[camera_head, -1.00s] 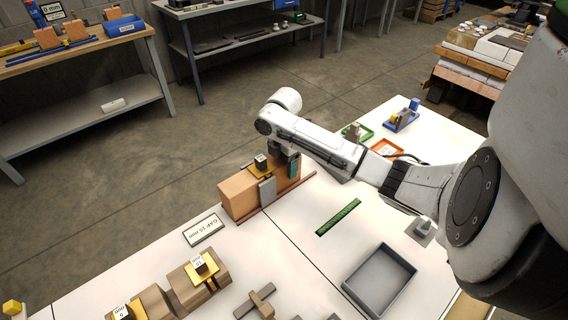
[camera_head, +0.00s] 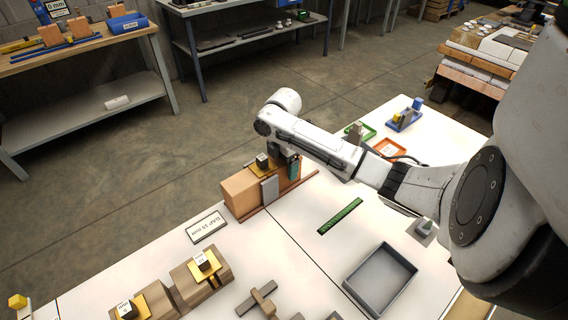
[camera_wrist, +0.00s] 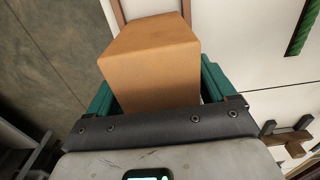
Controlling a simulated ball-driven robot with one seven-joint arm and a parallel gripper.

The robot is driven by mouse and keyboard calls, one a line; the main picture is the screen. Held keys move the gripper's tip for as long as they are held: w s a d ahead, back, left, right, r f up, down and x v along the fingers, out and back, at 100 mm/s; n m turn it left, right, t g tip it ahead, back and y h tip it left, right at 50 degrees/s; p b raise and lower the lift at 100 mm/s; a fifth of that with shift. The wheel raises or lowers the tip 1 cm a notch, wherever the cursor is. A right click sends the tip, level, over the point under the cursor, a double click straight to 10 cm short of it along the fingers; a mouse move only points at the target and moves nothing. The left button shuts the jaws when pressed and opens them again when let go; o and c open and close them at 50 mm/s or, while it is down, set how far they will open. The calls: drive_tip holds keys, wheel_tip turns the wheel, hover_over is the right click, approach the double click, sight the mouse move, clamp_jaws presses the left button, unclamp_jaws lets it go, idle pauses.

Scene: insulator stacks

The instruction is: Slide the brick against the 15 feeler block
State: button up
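In the wrist view a tan brick (camera_wrist: 150,65) sits between the two green fingers of my gripper (camera_wrist: 160,95), which appear close against its sides. In the head view my gripper (camera_head: 291,168) is low over the right end of a wooden rail (camera_head: 308,178), and the brick there is mostly hidden by the gripper and a grey plate (camera_head: 269,189). A larger tan block (camera_head: 240,195) stands at the rail's left end. A dark-topped feeler block (camera_head: 262,161) on a yellow piece sits between; its label is unreadable here. A "GAP 15 mm" sign (camera_head: 206,227) lies to the left.
More labelled feeler blocks (camera_head: 204,261) stand on wooden stands at the lower left. A wooden cross (camera_head: 262,298), a grey tray (camera_head: 380,278) and a green strip (camera_head: 340,215) lie on the white table. Clear tabletop surrounds the strip.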

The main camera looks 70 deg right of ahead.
drive_tip(key=shift+o, duration=1.3)
drive_tip(key=shift+r, duration=0.1)
wheel_tip(320, 180, up, 10)
drive_tip(key=shift+r, duration=0.3)
drive_tip(key=shift+s, duration=0.1)
